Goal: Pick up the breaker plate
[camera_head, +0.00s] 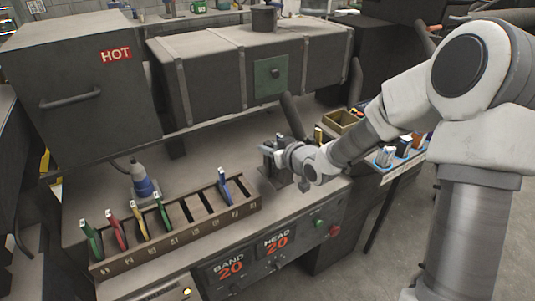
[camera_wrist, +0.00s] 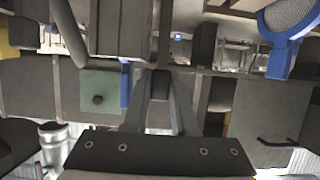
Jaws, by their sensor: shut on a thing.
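My gripper (camera_head: 276,152) is at the right end of the bench, in front of the large grey machine body. In the wrist view its two dark fingers (camera_wrist: 160,92) come together at the middle of the picture. They are shut on a small dark grey piece, apparently the breaker plate (camera_wrist: 161,84). Most of it is hidden between the fingers, so its shape and any holes cannot be told. In the head view I cannot tell it apart from the gripper.
A slotted rack (camera_head: 180,238) with several coloured-tag pieces stands at the bench front; some slots are empty. A blue-banded tool (camera_head: 143,182) stands behind it. The HOT box (camera_head: 85,90) is at left. A blue-framed mesh disc (camera_wrist: 290,20) shows in the wrist view. A small bin (camera_head: 342,121) is at right.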

